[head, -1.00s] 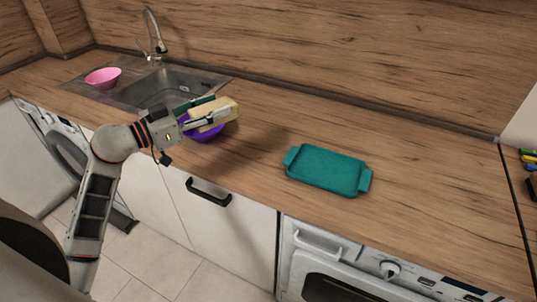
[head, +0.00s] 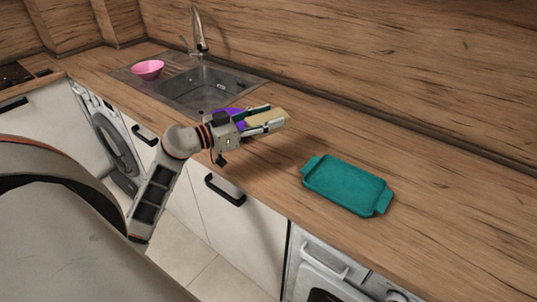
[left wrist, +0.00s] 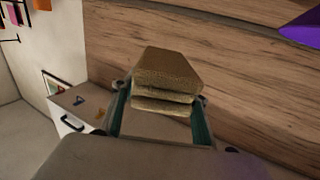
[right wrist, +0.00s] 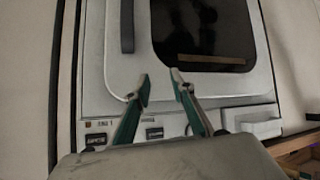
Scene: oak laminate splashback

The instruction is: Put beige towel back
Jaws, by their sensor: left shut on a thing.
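The beige towel (head: 267,121) is a folded, layered bundle. My left gripper (head: 262,120) is shut on it and holds it above the wooden counter, in front of the purple bowl. In the left wrist view the towel (left wrist: 165,82) sits between the fingers of my left gripper (left wrist: 160,112), its folded layers facing the camera. My right gripper (right wrist: 160,82) shows only in the right wrist view.
A purple bowl (head: 229,117) stands behind my left gripper. A teal tray (head: 347,185) lies on the counter to the right. The sink (head: 205,88) with a pink bowl (head: 148,69) beside it is at the back left. The counter right of the tray is clear.

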